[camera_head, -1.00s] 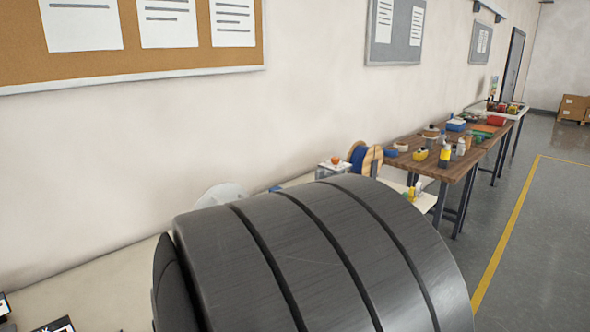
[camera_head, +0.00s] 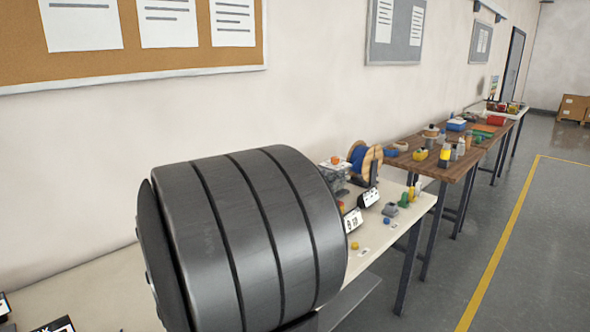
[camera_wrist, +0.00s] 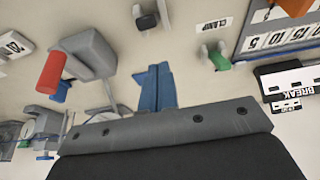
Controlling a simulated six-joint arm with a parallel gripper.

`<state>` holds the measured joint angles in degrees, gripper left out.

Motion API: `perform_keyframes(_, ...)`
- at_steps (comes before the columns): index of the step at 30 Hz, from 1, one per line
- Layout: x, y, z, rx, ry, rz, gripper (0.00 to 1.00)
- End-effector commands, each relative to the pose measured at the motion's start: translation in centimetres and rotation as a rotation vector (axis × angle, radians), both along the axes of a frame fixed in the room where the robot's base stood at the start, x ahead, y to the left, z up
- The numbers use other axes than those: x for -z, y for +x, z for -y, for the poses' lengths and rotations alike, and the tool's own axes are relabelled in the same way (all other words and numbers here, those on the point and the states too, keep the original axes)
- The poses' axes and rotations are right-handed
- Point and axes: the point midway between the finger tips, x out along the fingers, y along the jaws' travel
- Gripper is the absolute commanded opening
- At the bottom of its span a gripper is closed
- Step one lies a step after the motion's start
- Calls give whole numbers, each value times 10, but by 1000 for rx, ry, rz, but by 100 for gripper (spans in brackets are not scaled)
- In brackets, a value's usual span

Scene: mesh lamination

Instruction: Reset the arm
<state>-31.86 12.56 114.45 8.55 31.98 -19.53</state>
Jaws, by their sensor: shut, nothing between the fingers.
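My gripper (camera_wrist: 155,88) shows in the wrist view as two blue fingers pressed together, with nothing between them. Its dark grey mount fills the bottom of that view. The fingers are above a pale bench top (camera_wrist: 185,60), and I cannot tell how high. In the head view a large dark grooved cylinder, part of my own arm, covers the lower left and middle. My gripper is not visible there.
In the wrist view a red handle (camera_wrist: 51,73) on a grey block (camera_wrist: 88,54) is left of the fingers. A CLAMP label (camera_wrist: 214,24) and BREAK card (camera_wrist: 290,80) lie right. The head view shows a blue spool (camera_head: 358,158) and wooden table (camera_head: 450,167).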

Motion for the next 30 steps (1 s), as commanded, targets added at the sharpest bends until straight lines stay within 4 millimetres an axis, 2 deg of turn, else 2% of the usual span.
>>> perform_keyframes(2,13,1,-1,-1,-4,-7,0)
perform_keyframes(12,25,20,-22,-7,-111,-127,0)
perform_keyframes(30,42,43,-44,0,-349,-358,0)
